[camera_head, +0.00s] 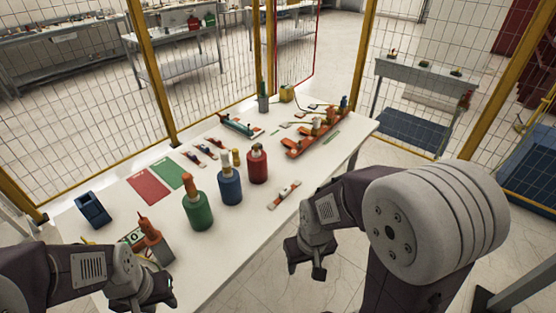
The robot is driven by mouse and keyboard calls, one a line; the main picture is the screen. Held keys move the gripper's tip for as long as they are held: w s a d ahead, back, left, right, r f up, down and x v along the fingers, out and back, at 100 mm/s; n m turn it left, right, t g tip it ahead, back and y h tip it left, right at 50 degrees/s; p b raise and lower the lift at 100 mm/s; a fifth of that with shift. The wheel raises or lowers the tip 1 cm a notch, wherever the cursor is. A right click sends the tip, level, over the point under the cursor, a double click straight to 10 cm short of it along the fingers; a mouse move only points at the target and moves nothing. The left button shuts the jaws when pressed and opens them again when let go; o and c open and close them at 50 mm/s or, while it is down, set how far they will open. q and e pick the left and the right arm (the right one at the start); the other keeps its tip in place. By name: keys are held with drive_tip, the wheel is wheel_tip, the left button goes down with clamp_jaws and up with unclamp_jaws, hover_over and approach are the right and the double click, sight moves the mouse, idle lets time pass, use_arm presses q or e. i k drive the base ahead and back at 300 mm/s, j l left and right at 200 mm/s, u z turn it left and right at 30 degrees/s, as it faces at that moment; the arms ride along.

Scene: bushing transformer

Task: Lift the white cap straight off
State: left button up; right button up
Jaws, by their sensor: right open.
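A white cap (226,161) sits upright on top of the blue bottle-shaped body (230,188) near the middle of the table. A green body (198,211) with an orange-brown top stands to its left, and a red body (257,167) with a pale, dark-tipped top stands to its right. My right gripper (305,268) is open and empty, off the table's front edge, right of and below the blue body. My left gripper (148,300) is at the bottom left by the table's near edge, well away from the cap. Its fingers are too unclear to judge.
The white table (262,228) has free room in front of the bodies. A grey block with an orange part (154,245) and a blue holder (93,209) stand at left. Red (149,187) and green mats lie behind. An orange rack (315,137) lies at back right.

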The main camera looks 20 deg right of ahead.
sight(227, 167)
drive_tip(key=z, duration=0.1)
drive_tip(key=i+l+u, duration=0.15)
drive_tip(key=l, duration=0.25)
drive_tip(key=i+l+u, duration=0.15)
drive_tip(key=l, duration=0.25)
drive_tip(key=l+u, duration=0.2)
drive_tip(key=l, duration=0.25)
drive_tip(key=i, duration=0.05)
